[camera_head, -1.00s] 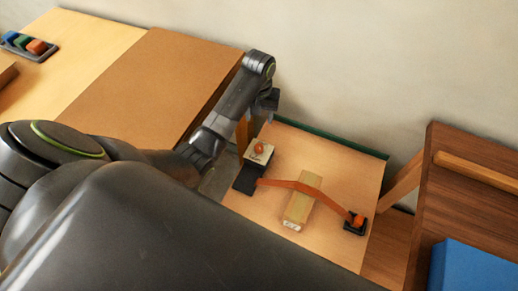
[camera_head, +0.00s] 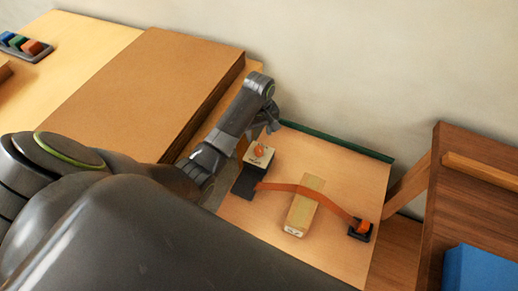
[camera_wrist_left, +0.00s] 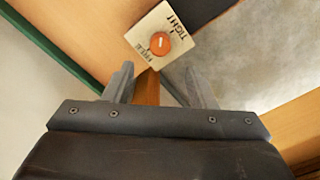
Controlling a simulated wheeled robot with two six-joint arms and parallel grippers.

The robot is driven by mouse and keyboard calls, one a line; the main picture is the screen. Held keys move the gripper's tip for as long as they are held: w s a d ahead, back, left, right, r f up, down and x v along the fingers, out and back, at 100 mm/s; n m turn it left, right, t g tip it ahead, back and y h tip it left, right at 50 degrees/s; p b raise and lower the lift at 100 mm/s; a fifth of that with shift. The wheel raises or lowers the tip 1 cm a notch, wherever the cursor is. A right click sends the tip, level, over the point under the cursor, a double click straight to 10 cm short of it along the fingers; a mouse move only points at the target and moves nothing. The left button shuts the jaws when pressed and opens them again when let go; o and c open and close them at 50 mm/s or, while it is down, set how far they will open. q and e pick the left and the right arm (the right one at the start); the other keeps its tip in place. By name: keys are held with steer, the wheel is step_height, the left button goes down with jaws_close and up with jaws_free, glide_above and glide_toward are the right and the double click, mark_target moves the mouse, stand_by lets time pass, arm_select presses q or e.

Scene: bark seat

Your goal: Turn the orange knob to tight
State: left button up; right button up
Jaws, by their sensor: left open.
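The orange knob (camera_head: 260,150) sits on a pale plate (camera_head: 256,159) at the upper left of the tilted tan board (camera_head: 335,165). In the left wrist view the knob (camera_wrist_left: 160,43) has a short white mark, and the plate (camera_wrist_left: 143,27) reads TIGHT on its upper side and FREE on its lower side. Which word the mark points to is hard to tell. My left gripper (camera_wrist_left: 156,70) is open and empty. Its fingertips lie just short of the plate in that view, with the knob ahead and apart from them. My right gripper is not in view.
An orange strap (camera_head: 300,188) runs from a dark block (camera_head: 245,185) over a wooden block (camera_head: 304,205) to a dark holder (camera_head: 360,231). A dark green strip (camera_head: 335,142) edges the board by the wall. A blue object (camera_head: 482,270) is at lower right.

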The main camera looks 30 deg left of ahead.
mark_target(259, 149)
arm_select(q)
step_height(259, 149, down, 10)
steer(key=shift+r+b, duration=0.1)
steer(key=shift+b, duration=0.4)
steer(key=c, duration=1)
